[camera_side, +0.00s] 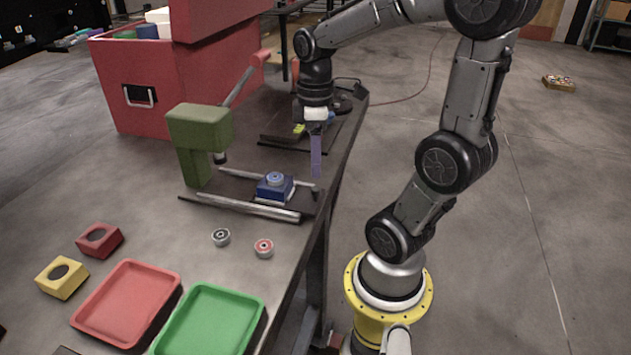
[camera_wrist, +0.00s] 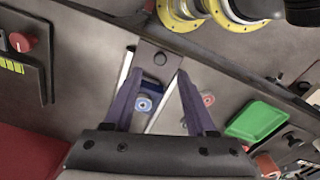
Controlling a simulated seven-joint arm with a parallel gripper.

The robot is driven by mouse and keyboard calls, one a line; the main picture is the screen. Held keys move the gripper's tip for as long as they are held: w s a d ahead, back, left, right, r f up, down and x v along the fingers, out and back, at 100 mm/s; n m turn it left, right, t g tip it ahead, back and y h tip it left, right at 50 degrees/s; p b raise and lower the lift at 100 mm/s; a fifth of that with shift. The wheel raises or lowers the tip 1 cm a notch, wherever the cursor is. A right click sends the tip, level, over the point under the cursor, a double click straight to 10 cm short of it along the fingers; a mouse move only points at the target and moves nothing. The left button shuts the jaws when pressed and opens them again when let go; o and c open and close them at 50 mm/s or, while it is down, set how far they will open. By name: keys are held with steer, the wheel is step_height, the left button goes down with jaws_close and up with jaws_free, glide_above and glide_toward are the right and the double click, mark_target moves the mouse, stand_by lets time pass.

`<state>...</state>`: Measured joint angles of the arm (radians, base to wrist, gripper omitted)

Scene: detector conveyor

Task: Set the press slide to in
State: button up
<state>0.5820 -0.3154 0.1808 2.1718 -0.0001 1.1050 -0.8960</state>
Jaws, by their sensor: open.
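The green press (camera_side: 200,135) stands on the table with its lever raised. The press slide, a dark plate (camera_wrist: 165,65) between two pale rails (camera_side: 245,206), sits at the rail end away from the press head. On it is a blue block (camera_side: 268,190) with a round bearing on top (camera_wrist: 143,103). A small dark knob (camera_side: 316,191) is at the slide's outer end; it also shows in the wrist view (camera_wrist: 160,58). My gripper (camera_side: 316,176) is open, its purple fingers pointing down above the knob. In the wrist view its fingertips (camera_wrist: 158,78) straddle the slide, apart from it.
Two loose bearings (camera_side: 221,237) (camera_side: 264,248) lie in front of the rails. A red tray (camera_side: 128,303), a green tray (camera_side: 210,322), and red and yellow holed blocks (camera_side: 62,278) are nearer. A red bin (camera_side: 180,85) stands behind. A red-knobbed panel (camera_wrist: 25,60) lies beside.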

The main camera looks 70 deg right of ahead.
mark_target(315, 188)
step_height(315, 188, down, 6)
steer(key=shift+f, duration=0.2)
jaws_close()
stand_by(0.4)
steer(key=shift+r, duration=0.1)
stand_by(1.0)
